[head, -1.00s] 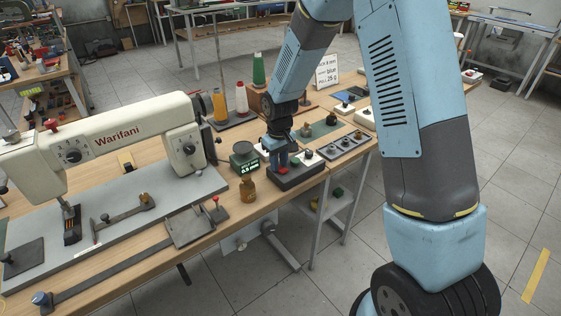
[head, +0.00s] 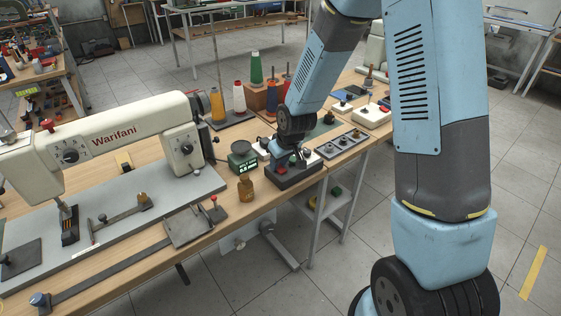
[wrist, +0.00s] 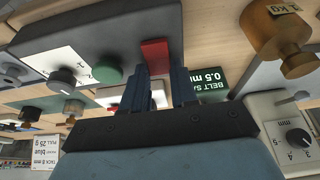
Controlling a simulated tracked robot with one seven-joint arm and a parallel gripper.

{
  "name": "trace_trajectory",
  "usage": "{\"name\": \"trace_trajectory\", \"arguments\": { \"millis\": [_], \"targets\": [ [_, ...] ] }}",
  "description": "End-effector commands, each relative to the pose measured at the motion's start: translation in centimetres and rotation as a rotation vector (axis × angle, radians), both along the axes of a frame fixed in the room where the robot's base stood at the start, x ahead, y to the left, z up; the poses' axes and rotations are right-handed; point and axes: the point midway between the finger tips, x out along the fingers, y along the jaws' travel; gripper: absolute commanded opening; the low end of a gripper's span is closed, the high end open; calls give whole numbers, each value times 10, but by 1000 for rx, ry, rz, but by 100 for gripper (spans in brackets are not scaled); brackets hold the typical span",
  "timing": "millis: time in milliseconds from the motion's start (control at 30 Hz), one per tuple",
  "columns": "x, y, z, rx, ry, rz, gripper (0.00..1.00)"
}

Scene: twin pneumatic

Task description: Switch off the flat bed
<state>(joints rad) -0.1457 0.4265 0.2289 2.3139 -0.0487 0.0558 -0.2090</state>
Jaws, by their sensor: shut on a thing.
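The flat bed is a cream sewing machine (head: 110,135) lettered Warifani, on a grey bed plate at the left of the bench. A dark switch box (head: 293,181) stands to its right, near the bench's front edge. It also shows in the wrist view (wrist: 118,35). It carries a red piece (wrist: 155,52) and a round green button (wrist: 107,74). My gripper (wrist: 160,74) is at the box, its two blue fingers either side of the red piece and shut on it. The exact contact at the fingertips is partly hidden.
A grey panel with several knobs (head: 341,144) lies to the right. Thread cones (head: 239,98) stand behind.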

Motion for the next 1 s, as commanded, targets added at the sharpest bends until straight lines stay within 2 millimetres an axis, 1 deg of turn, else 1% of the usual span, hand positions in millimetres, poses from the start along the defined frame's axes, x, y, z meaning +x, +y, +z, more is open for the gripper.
{"name": "trace_trajectory", "arguments": {
  "millis": [67,100,333,667,767,1000],
  "targets": [
    [1,-4,-1,-3,2,-6,0],
    [1,-4,-1,-3,2,-6,31],
    [0,-2,-1,-2,2,-4,53],
    [-1,-2,3,-1,1,-1,53],
    [-3,-3,10,0,1,-2,53],
    [-11,-10,41,0,-1,-3,53]
  ]
}}
